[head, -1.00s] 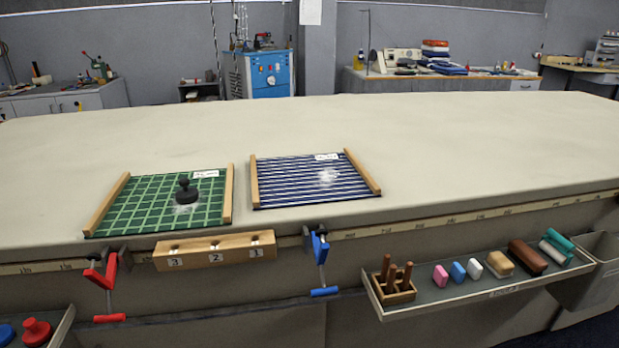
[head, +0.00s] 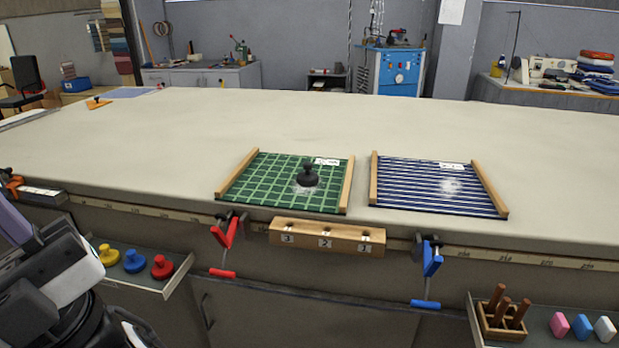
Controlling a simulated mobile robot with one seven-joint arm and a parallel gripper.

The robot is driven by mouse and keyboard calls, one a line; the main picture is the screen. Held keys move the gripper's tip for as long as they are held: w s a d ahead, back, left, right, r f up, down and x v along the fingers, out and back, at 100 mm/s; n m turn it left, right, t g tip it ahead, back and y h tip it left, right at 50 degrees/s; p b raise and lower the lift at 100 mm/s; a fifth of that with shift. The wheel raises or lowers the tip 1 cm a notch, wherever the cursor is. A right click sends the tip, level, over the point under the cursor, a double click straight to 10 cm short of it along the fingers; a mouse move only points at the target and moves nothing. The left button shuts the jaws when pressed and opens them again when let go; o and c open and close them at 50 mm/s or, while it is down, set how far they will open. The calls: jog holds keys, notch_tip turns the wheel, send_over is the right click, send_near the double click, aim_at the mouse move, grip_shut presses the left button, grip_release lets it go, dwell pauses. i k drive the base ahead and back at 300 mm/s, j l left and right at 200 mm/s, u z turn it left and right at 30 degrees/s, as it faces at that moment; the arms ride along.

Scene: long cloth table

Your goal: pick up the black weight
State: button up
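The black weight (head: 307,176) is a small dark disc with a round knob. It stands upright on the green checked cloth (head: 270,184), right of the cloth's middle, with a white chalky patch around its base. Parts of my arm show at the lower left of the head view, well to the left of the weight and nearer to me. I cannot make out my gripper's fingers.
A blue striped cloth (head: 433,190) between wooden bars lies to the right. Red (head: 228,240) and blue (head: 427,268) clamps and a numbered wooden block (head: 326,238) hang on the table's front edge. A shelf with yellow, blue and red knobs (head: 162,267) is at left.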

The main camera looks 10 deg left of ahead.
aim_at(307, 178)
jog(key=i+l+u, duration=0.2)
jog(key=i, duration=0.15)
jog(key=i+l+u, duration=0.2)
jog(key=i, duration=0.2)
jog(key=i+l+u, duration=0.2)
jog(key=i, duration=0.15)
jog(key=j, duration=0.1)
